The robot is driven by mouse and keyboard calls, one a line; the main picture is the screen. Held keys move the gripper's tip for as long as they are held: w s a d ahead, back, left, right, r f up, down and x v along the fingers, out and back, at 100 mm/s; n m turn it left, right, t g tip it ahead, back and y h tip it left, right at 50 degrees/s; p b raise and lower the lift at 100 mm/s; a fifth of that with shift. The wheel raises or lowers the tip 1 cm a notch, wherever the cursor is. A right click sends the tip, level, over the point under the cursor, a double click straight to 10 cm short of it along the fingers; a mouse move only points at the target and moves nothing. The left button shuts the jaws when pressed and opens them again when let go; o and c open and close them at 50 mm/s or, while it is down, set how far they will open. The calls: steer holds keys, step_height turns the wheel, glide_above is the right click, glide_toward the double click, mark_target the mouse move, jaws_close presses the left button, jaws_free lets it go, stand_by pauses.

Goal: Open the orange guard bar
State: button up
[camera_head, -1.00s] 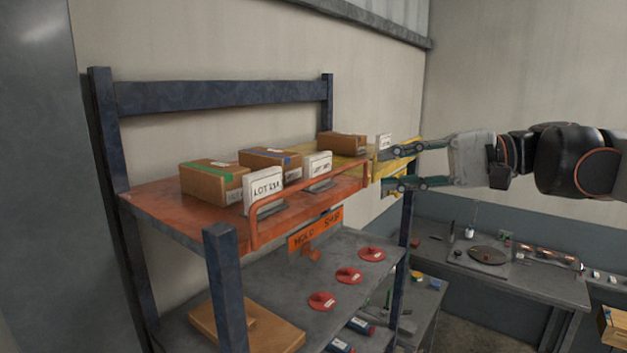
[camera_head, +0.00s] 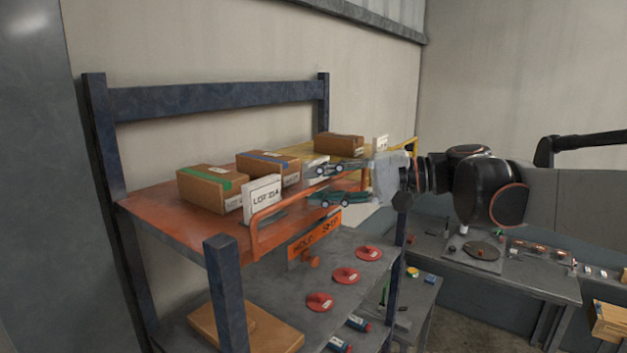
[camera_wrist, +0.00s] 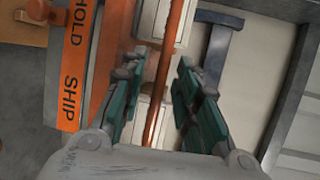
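The orange guard bar (camera_head: 266,210) runs along the front edge of the orange half of the top shelf (camera_head: 165,202). In the wrist view the bar (camera_wrist: 160,85) runs between the two green fingers of my gripper (camera_wrist: 155,85), with space showing on both sides. My gripper (camera_head: 318,186) also shows in the head view at the right part of the bar, its fingers apart, one above the other. I cannot tell whether the fingers touch the bar.
Boxes (camera_head: 205,190) and a white LOT 21A card (camera_head: 262,198) stand behind the bar. The HOLD SHIP sign (camera_head: 314,238) with an orange knob (camera_head: 312,262) hangs below the shelf edge. A yellow bar (camera_head: 412,146) lies to the right. Red discs (camera_head: 346,274) lie on the lower shelf.

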steer(key=shift+w+a+f, duration=0.1)
steer(key=shift+a, duration=0.25)
jaws_close()
steer(key=shift+f, duration=0.1)
